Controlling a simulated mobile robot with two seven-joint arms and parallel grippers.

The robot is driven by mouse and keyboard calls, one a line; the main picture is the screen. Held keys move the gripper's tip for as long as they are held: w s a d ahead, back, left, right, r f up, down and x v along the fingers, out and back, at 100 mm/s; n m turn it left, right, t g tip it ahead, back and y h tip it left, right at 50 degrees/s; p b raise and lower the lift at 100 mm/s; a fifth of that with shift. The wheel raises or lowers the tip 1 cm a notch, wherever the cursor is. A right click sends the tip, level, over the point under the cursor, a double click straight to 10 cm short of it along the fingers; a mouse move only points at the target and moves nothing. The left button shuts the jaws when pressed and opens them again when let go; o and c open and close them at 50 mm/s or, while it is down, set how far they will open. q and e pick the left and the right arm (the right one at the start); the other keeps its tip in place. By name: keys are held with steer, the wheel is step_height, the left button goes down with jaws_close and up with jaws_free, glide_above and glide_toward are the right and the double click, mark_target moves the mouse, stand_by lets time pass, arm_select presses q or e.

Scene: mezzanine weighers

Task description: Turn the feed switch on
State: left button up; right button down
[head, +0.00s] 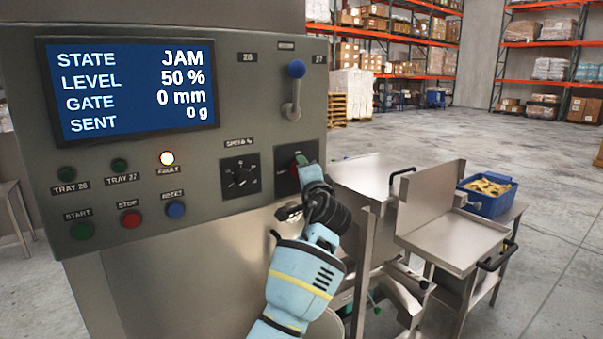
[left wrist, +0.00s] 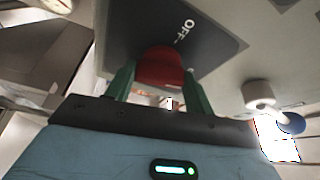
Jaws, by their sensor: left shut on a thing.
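The feed switch is a red rotary knob (head: 294,170) on a dark square plate at the right side of the grey control panel. In the left wrist view the red knob (left wrist: 160,67) sits between the green fingers of my left gripper (left wrist: 158,84). The plate (left wrist: 196,32) there carries the word OFF. My left gripper (head: 303,163) is shut on the knob and hides part of it in the head view. I cannot tell which way the knob points. My right gripper is in neither view.
The panel screen (head: 130,90) reads STATE JAM, LEVEL 50 %, GATE 0 mm, SENT 0 g. The fault lamp (head: 167,158) glows. A blue-knobbed lever (head: 296,72) is above the switch, a black dial (head: 240,176) left of it. Steel trays and a blue bin (head: 487,200) stand right.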

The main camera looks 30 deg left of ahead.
arm_select(q)
steer(key=shift+r+m+h, duration=0.15)
steer(key=shift+m+h, duration=0.25)
steer(key=shift+m, duration=0.9)
steer(key=o, duration=1)
steer(key=v, duration=0.7)
steer(key=shift+s+d+r, duration=0.1)
steer(key=shift+s+d, duration=0.2)
